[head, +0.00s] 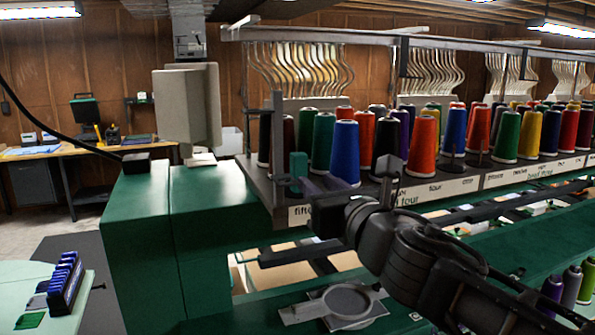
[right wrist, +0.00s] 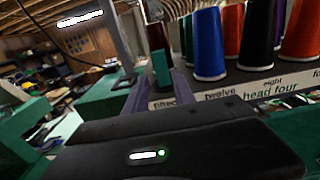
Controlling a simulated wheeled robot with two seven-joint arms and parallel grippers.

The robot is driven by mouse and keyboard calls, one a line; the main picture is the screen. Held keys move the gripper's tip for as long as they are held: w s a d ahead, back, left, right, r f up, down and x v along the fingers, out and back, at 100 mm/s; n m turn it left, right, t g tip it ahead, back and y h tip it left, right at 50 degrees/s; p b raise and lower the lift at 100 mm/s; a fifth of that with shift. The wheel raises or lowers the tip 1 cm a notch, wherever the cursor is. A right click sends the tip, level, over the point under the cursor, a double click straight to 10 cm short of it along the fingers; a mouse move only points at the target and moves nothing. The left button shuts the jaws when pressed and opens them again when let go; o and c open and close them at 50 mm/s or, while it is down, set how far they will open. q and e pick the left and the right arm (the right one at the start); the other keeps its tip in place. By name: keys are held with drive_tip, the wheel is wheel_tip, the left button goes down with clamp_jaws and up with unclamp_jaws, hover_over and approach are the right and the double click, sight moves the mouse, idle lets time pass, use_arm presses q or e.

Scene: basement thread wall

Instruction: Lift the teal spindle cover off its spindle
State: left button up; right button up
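The teal spindle cover (head: 298,168) stands upright at the left end of the dark thread rack, in front of the cones. It also shows in the right wrist view (right wrist: 161,67). The spindle under it is hidden. My right gripper (head: 308,184) reaches in from the lower right, with its fingertips close to the lower part of the cover. In the right wrist view its two purple-grey fingers (right wrist: 161,84) are apart, one on each side of the cover's line. I cannot tell whether they touch it. My left gripper is not in view.
A blue cone (head: 345,155) stands just right of the cover, with green and dark cones behind. The labelled rack edge (head: 455,187) runs right. A grey hoop (head: 347,303) lies below. The green machine top (head: 205,195) left of the rack is mostly clear.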

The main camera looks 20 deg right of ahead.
sight(301, 171)
drive_tip(key=w, duration=0.2)
drive_tip(key=shift+w+b, duration=0.3)
drive_tip(key=shift+w, duration=0.1)
drive_tip(key=shift+d, duration=0.1)
drive_tip(key=w, duration=0.5)
drive_tip(key=shift+w+d+f+b, duration=0.1)
drive_tip(key=shift+d+b, duration=0.1)
drive_tip(key=shift+b, duration=0.15)
drive_tip(key=shift+c, duration=0.3)
clamp_jaws()
